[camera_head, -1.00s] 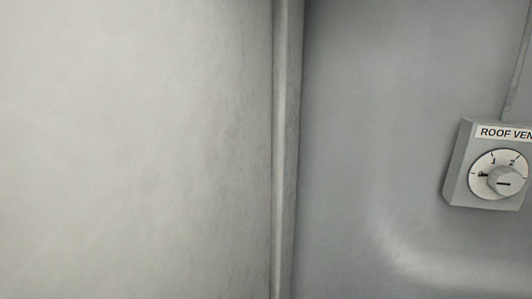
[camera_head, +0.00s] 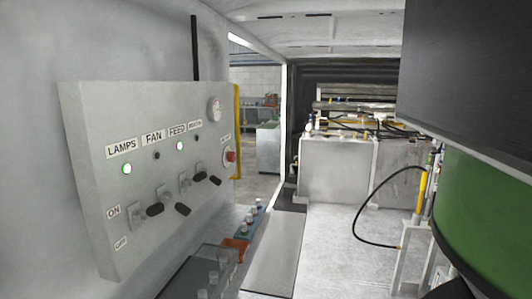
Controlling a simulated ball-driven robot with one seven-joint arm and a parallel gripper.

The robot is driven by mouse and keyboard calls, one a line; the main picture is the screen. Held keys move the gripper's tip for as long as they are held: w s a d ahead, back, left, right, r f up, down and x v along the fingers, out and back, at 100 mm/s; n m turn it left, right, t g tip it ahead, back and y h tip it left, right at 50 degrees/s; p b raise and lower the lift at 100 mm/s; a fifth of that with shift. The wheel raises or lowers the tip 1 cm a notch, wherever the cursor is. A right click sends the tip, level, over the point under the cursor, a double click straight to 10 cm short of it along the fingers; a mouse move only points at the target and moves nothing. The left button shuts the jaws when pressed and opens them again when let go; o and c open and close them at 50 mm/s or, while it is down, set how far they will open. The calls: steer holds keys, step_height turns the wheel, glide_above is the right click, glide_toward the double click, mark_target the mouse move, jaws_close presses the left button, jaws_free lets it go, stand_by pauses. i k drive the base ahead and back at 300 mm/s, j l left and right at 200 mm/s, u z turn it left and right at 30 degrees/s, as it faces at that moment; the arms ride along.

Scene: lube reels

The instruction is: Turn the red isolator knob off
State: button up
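A grey control panel (camera_head: 85,130) is mounted on the left wall. A small red knob (camera_head: 230,156) sits on a pale round plate near the panel's right edge, below a small label too small to read. The knob is seen at a slant, so I cannot tell its setting. My gripper is not in view.
The panel also has several black-handled switches (camera_head: 155,210), lit green lamps (camera_head: 127,169), a gauge (camera_head: 214,108) and a yellow bar (camera_head: 238,130). Below are a dark box (camera_head: 190,280) and blue and orange valve parts. A green drum (camera_head: 490,210) stands right; a narrow walkway runs between.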

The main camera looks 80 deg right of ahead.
mark_target(231, 156)
steer(key=l+z, duration=0.1)
steer(key=z, duration=0.3)
steer(key=l+z, duration=0.1)
steer(key=z, duration=0.25)
steer(key=l+z, duration=0.1)
steer(key=z, duration=0.3)
steer(key=i+z, duration=0.1)
steer(key=z, duration=0.3)
